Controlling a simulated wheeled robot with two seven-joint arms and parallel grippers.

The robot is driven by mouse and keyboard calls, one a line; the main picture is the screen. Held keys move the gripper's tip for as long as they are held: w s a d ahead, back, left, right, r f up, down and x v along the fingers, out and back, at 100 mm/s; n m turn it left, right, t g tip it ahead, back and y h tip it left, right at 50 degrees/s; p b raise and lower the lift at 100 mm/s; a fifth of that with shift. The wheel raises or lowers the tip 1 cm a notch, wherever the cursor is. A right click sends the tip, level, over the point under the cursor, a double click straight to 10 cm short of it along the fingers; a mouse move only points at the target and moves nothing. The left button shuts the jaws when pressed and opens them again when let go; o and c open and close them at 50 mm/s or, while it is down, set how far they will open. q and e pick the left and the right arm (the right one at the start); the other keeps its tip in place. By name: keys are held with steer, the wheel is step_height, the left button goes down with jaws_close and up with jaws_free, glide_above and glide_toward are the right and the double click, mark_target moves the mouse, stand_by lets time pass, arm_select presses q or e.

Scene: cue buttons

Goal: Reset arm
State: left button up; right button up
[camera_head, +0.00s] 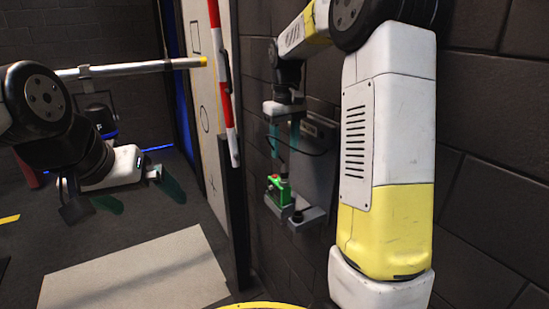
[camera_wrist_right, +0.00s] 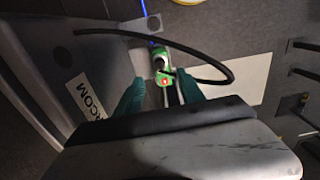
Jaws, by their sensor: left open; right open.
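A green button box (camera_head: 278,192) with a red button on top sits on a grey wall bracket (camera_head: 312,216). The green box also shows in the right wrist view (camera_wrist_right: 160,62), with its red button (camera_wrist_right: 165,81) between the teal fingers. My right gripper (camera_head: 284,140) is open and empty, pointing down above the green box and apart from it. Its fingers also show in the right wrist view (camera_wrist_right: 159,95). My left gripper (camera_head: 138,192) is open and empty at the left, over the floor, with its teal fingers spread.
A grey panel (camera_head: 318,165) is mounted on the dark block wall behind the bracket. A black cable (camera_wrist_right: 215,55) loops close to my right gripper. A red-and-white pole (camera_head: 223,80) stands by the white door. A pale mat (camera_head: 140,275) lies on the floor.

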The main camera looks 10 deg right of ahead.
steer(key=shift+r, duration=0.5)
steer(key=s+a+r+m+t+y, duration=0.2)
steer(key=s+t, duration=0.4)
steer(key=s, duration=1.8)
steer(key=shift+s+r+m, duration=0.2)
steer(key=shift+m, duration=0.6)
